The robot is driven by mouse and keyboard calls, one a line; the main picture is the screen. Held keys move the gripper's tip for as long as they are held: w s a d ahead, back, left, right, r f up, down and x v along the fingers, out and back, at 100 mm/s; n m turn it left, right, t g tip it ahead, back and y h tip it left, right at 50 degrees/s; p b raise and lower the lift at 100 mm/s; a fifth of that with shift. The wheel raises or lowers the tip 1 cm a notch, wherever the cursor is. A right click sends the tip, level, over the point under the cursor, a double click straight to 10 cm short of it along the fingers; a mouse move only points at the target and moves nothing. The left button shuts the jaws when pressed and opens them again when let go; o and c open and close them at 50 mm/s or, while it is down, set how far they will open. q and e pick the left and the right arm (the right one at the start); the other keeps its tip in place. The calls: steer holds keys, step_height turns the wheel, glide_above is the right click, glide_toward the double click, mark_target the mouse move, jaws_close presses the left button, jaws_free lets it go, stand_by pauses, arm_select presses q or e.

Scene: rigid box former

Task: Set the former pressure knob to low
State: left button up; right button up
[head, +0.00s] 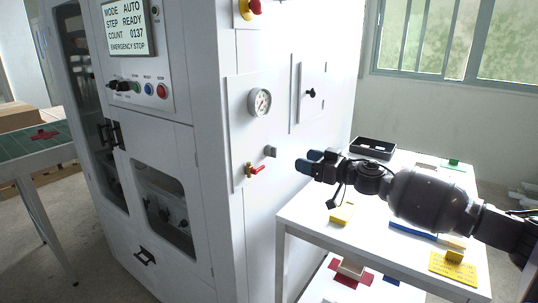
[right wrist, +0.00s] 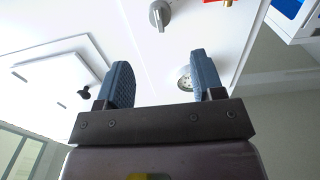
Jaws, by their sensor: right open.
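A small grey knob (head: 271,151) sticks out of the white side panel of the former (head: 235,220), below a round pressure gauge (head: 259,102) and above a red-handled valve (head: 256,170). No label by the knob is readable. In the right wrist view the grey knob (right wrist: 159,15) is at the top, beyond the fingertips, with its bar pointing roughly up and down the picture. My right gripper (head: 306,160) is open and empty, to the right of the knob and apart from it. Its two blue fingers (right wrist: 160,78) stand wide apart. My left gripper is not in view.
A black knob (head: 310,93) sits on a raised plate to the right of the gauge. A white table (head: 290,212) with a black tray (head: 373,148) and several coloured pieces stands under my right arm. The former's front has a display (head: 127,27) and buttons.

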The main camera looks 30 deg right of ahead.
mark_target(276, 151)
steer(key=shift+b+x, duration=0.55)
steer(key=shift+x, duration=4.9)
steer(key=shift+r, duration=0.1)
steer(key=c, duration=0.9)
